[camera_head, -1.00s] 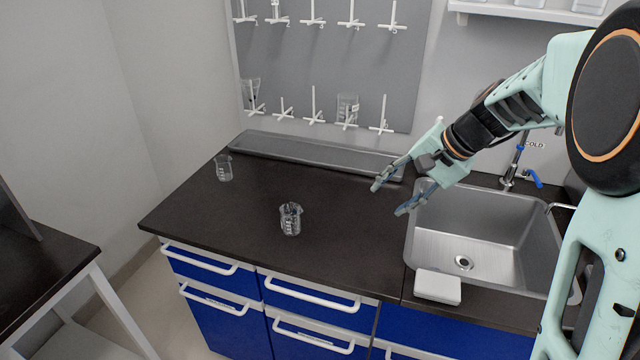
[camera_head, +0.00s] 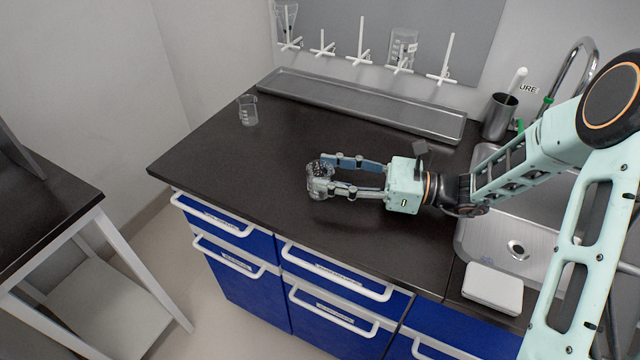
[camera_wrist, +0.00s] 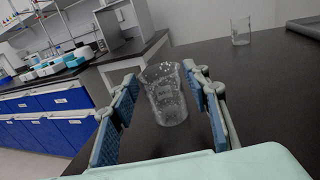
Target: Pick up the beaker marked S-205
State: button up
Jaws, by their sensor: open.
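A small clear glass beaker (camera_head: 318,182) stands upright on the black countertop. In the wrist view this beaker (camera_wrist: 166,96) is between my two blue-padded fingers. My gripper (camera_head: 333,176) is open and level, with its fingertips around the beaker. In the wrist view a gap shows by the left finger, while the right finger is very close to the glass. A second clear beaker (camera_head: 247,110) stands apart near the counter's back left edge; it also shows in the wrist view (camera_wrist: 240,31). I cannot read a S-205 mark on either.
A long metal tray (camera_head: 360,104) lies along the wall under a pegboard with hanging glassware. A steel sink (camera_head: 500,235), a white box (camera_head: 492,288) and a metal cup (camera_head: 498,116) are at the right.

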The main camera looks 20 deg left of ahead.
jog(key=a, duration=0.2)
jog(key=s+a, duration=0.1)
jog(key=a, duration=0.4)
jog(key=shift+s+a+f, duration=0.15)
jog(key=shift+a+f, duration=0.1)
jog(key=shift+f, duration=0.05)
grip_shut()
